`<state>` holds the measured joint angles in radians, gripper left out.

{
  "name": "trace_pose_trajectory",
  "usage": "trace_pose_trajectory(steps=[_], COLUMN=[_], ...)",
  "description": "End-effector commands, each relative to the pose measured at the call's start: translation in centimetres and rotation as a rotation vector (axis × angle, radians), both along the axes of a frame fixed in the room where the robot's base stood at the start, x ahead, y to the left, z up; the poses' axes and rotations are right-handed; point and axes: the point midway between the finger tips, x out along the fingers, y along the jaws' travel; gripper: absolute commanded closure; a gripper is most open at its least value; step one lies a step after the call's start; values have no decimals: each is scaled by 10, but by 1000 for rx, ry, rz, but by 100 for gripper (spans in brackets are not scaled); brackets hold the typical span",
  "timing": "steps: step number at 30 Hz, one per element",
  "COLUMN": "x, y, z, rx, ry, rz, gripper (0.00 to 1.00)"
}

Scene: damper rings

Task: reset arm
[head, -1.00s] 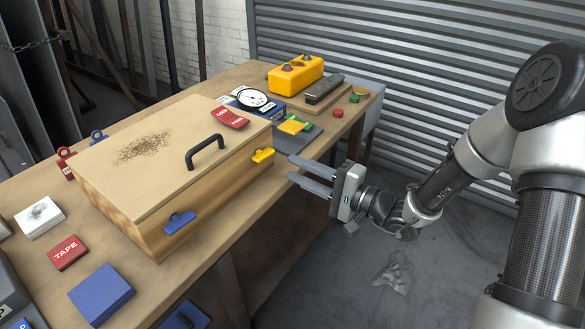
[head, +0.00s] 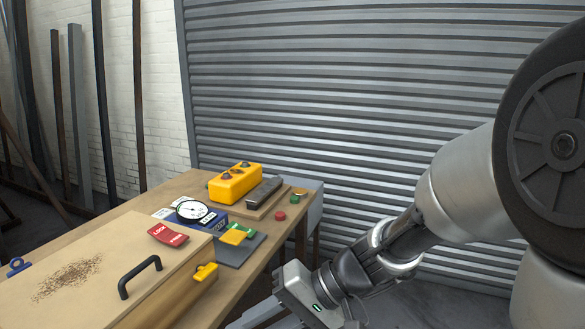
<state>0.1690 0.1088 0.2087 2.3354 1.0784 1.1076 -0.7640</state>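My gripper (head: 250,318) is at the bottom of the head view, in front of the workbench's near edge and to the right of the wooden box. Its fingers are partly cut off by the frame's lower edge, and I cannot see their tips or the gap between them clearly. My arm reaches in from the right side. No object shows at the visible part of the fingers.
The workbench (head: 160,190) carries a lidded wooden box (head: 110,255) with a black handle (head: 139,277), a red tag (head: 168,235), a dial gauge (head: 193,211) and a yellow control box (head: 235,183). A grey shutter (head: 340,110) stands behind. Open floor lies right of the bench.

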Motion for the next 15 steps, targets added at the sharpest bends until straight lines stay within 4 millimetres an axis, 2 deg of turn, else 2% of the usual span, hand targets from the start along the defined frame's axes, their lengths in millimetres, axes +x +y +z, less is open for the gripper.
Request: trace_pose_trajectory(steps=[3, 6, 9, 15], x=[-27, -41, -48, -55], y=[-41, -80, -114, -166], z=[9, 17, 28, 52], rx=[-242, -430, -574, -761], ry=[-82, -156, -231, -364], rz=[18, -10, -60, -174], gripper=[72, 72, 72, 72])
